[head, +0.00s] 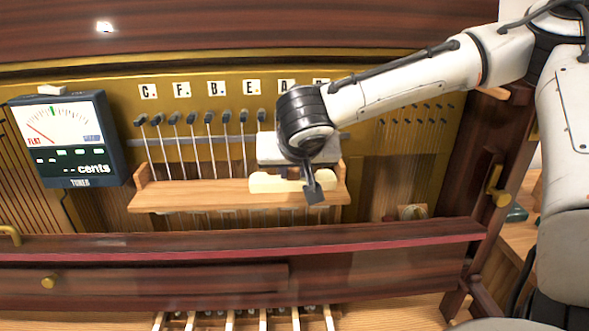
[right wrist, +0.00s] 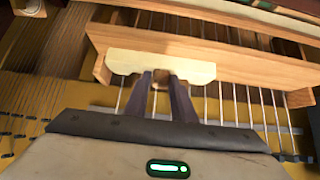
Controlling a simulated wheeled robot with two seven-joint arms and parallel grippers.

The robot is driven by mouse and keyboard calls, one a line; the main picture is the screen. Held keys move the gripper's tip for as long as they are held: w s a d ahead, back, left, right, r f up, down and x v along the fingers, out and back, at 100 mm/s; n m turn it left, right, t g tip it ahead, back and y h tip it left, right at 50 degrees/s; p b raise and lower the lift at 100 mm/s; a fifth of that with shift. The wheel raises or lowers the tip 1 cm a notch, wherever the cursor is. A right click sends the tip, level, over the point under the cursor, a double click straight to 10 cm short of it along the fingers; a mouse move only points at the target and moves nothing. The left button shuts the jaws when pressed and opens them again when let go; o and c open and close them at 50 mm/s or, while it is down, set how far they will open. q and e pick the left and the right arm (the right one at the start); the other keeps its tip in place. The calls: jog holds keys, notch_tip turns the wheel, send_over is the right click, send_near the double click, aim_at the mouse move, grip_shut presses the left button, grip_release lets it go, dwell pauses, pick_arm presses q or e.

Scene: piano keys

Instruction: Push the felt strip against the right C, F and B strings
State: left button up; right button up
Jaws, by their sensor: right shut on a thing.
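A cream strip (head: 262,184), which looks like the felt strip, lies along the right part of a wooden shelf (head: 195,197) in front of the strings (head: 212,160). In the right wrist view the cream strip (right wrist: 190,70) has a small wooden tab at its middle. My right gripper (right wrist: 163,79) is shut on that tab. Letter labels C (head: 148,90), F (head: 181,89) and B (head: 216,88) stand above the strings to the left. I cannot tell whether the strip touches any string. My left gripper is not in view.
A tuner (head: 69,140) with a needle dial stands at the left. Several dark-headed hammers (head: 174,118) stand behind the shelf. A dark red rail (head: 250,240) crosses in front, with piano keys (head: 262,318) below. The shelf is bare left of the strip.

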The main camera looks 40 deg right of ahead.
jog(key=shift+s+f, duration=0.2)
jog(key=shift+c, duration=0.3)
jog(key=shift+w+d+r+p, duration=0.1)
jog(key=shift+d+r+p, duration=0.05)
jog(key=shift+r+p, duration=0.6)
jog(key=shift+r, duration=0.75)
